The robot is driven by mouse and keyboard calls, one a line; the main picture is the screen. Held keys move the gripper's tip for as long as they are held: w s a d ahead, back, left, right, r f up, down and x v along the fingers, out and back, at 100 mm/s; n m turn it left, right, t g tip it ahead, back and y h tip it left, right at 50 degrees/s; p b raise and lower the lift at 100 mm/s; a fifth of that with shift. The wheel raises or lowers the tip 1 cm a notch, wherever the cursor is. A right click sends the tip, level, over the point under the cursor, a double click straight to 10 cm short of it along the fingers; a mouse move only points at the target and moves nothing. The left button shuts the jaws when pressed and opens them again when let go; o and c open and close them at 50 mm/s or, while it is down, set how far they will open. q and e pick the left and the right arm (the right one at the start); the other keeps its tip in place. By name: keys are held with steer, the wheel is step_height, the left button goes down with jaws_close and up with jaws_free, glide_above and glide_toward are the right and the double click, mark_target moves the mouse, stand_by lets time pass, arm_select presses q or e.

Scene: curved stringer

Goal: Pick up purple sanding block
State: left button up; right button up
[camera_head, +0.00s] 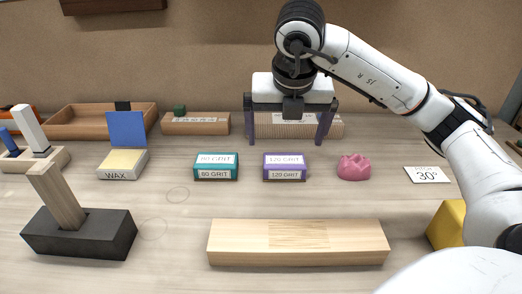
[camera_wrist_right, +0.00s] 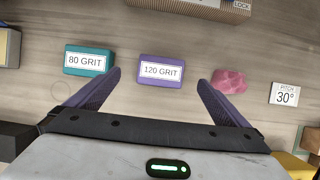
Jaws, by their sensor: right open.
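The purple sanding block (camera_head: 284,167), labelled 120 GRIT, lies on the bench near the middle in the head view. It also shows in the right wrist view (camera_wrist_right: 161,71), ahead of and between the two fingertips. My right gripper (camera_head: 290,140) is open and empty, with its purple fingers pointing down. It hangs above and behind the block in the head view, apart from it. In the right wrist view my right gripper (camera_wrist_right: 160,80) has its fingers spread wider than the block. My left gripper is not in view.
A teal 80 GRIT block (camera_head: 216,167) lies left of the purple one, and a pink lump (camera_head: 354,167) lies right. A wooden plank (camera_head: 298,243) lies in front.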

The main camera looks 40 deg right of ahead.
mark_target(284, 160)
steer(key=x, duration=0.2)
steer(key=b+x, duration=0.1)
steer(key=shift+s+d+f, duration=0.1)
steer(key=shift+s+f, duration=0.2)
steer(key=shift+f, duration=0.35)
steer(key=x, duration=0.4)
steer(key=shift+f, duration=0.25)
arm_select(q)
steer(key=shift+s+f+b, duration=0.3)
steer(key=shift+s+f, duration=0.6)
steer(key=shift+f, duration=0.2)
arm_select(e)
steer(key=shift+w+f, duration=0.25)
steer(key=shift+f, duration=0.15)
steer(key=c, duration=1.2)
step_height(284, 160, up, 9)
steer(key=shift+r+p, duration=0.15)
steer(key=shift+p, duration=0.75)
steer(key=shift+r, duration=0.4)
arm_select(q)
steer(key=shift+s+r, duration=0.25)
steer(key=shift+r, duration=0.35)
